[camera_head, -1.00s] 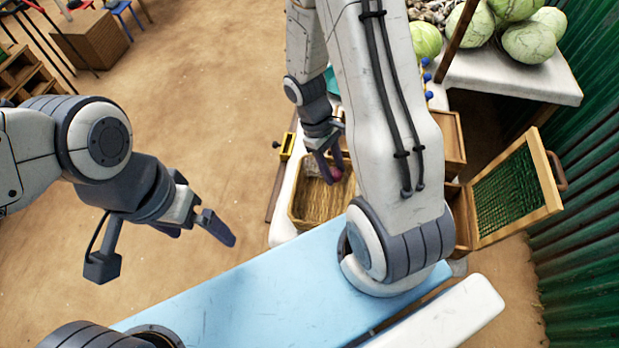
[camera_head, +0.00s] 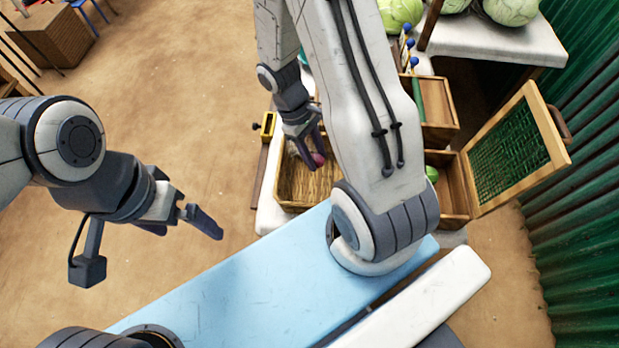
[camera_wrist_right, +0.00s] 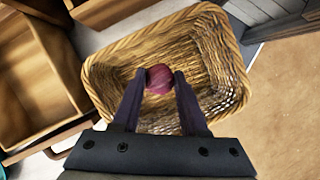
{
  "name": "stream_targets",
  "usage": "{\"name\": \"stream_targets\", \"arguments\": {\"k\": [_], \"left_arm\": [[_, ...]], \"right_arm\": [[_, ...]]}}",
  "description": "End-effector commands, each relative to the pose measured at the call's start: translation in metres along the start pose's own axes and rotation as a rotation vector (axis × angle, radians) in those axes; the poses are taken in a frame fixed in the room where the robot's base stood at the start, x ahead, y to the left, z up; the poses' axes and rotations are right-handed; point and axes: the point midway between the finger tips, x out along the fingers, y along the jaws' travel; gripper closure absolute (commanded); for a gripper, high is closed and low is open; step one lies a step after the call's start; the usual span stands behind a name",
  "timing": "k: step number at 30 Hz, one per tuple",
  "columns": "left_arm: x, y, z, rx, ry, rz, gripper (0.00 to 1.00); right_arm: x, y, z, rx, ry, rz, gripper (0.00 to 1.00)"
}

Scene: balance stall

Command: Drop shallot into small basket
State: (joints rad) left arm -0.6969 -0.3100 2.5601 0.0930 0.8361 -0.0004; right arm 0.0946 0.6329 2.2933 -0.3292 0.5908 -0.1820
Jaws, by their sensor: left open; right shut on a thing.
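The shallot (camera_head: 318,158) is small, round and purple-red. My right gripper (camera_head: 314,152) is shut on it, and the grip shows clearly in the right wrist view, with the shallot (camera_wrist_right: 159,79) between the two fingertips (camera_wrist_right: 159,84). The small basket (camera_head: 291,193) is woven straw and rectangular. In the right wrist view the shallot appears over the inside of the basket (camera_wrist_right: 100,75); the exact height above its bottom is hard to tell. My left gripper (camera_head: 180,224) is open and empty, out over the bare ground at the left.
A wooden box with an open mesh lid (camera_head: 512,150) stands right of my right arm, with a green thing (camera_head: 432,173) inside. Cabbages (camera_head: 513,8) lie on a white table (camera_head: 490,42) behind. A green corrugated wall (camera_head: 575,230) bounds the right side.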

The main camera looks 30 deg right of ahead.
Motion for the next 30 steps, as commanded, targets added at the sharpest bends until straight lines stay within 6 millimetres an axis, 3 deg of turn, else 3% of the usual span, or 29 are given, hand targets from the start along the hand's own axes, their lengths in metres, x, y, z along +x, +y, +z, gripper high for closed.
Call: {"name": "stream_targets", "arguments": {"k": [1,3,4,16,30], "left_arm": [[0.000,0.000,0.000,0.000,0.000,0.000,0.00],[0.000,0.000,0.000,0.000,0.000,0.000,0.00],[0.000,0.000,0.000,0.000,0.000,0.000,0.00],[-0.001,0.000,0.000,0.000,0.000,0.000,0.00],[-0.005,0.000,0.000,0.000,0.000,0.000,0.00]], "right_arm": [[0.000,0.000,0.000,0.000,0.000,0.000,0.54],[0.000,0.000,0.000,0.000,0.000,0.000,0.27],[0.000,0.000,0.000,0.000,0.000,0.000,0.22],[-0.008,0.001,0.000,-0.001,0.001,0.002,0.22],[-0.091,0.001,-0.001,0.000,0.004,0.003,0.22]]}}
